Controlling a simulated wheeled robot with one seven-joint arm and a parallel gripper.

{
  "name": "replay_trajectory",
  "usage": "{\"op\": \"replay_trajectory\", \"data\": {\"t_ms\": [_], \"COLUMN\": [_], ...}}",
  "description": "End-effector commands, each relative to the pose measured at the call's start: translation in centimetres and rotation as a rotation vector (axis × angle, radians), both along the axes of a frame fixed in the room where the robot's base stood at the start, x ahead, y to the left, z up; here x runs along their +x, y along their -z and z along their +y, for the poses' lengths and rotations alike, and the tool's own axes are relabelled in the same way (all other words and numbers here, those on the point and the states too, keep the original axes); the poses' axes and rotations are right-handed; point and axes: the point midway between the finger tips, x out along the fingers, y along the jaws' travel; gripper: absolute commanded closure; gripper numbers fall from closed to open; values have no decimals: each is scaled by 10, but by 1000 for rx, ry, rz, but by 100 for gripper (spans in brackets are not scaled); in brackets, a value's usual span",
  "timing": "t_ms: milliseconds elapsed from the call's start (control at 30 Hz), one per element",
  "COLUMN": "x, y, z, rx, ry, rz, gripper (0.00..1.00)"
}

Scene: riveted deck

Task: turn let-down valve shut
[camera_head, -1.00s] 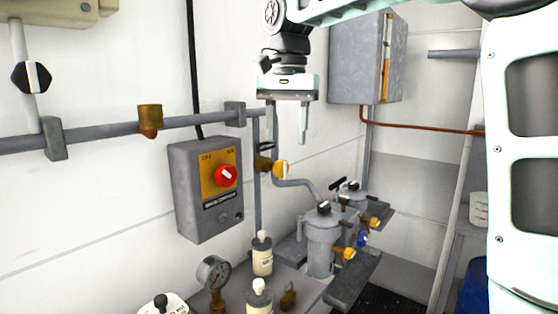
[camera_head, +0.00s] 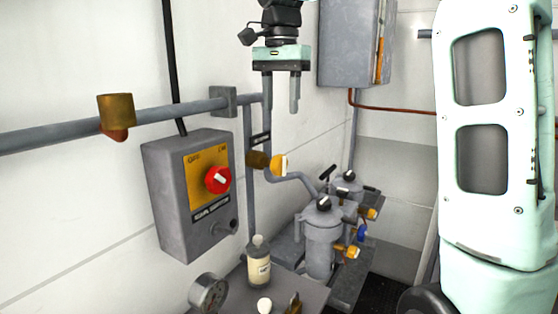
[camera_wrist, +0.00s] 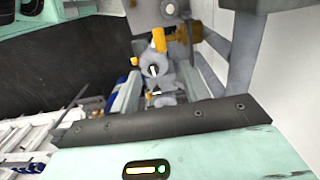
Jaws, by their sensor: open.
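A small valve with a brass body (camera_head: 258,160) and a yellow-and-white knob (camera_head: 280,164) sits on the grey wall pipe. No readable label shows whether this is the let-down valve. My gripper (camera_head: 281,106) hangs pointing down, open and empty, above this knob in the picture and apart from it. In the wrist view the yellow knob (camera_wrist: 158,40) and brass body (camera_wrist: 190,33) show ahead of my fingers. More yellow-knobbed valves (camera_head: 347,251) are on the grey filter pots (camera_head: 322,240) at lower right.
A grey control box (camera_head: 180,215) with a red knob (camera_head: 218,180) is on the wall at left. A grey cabinet (camera_head: 346,45) hangs behind my gripper. A brass fitting (camera_head: 115,115) is on the pipe.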

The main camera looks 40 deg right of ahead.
Motion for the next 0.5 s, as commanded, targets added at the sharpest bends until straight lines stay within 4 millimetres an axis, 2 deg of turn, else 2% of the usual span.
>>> {"op": "replay_trajectory", "data": {"t_ms": [100, 500], "x": [-1, -1], "y": [27, 105], "z": [0, 0], "rx": [1, 0], "ry": [1, 0], "rz": [4, 4], "gripper": [55, 55]}}
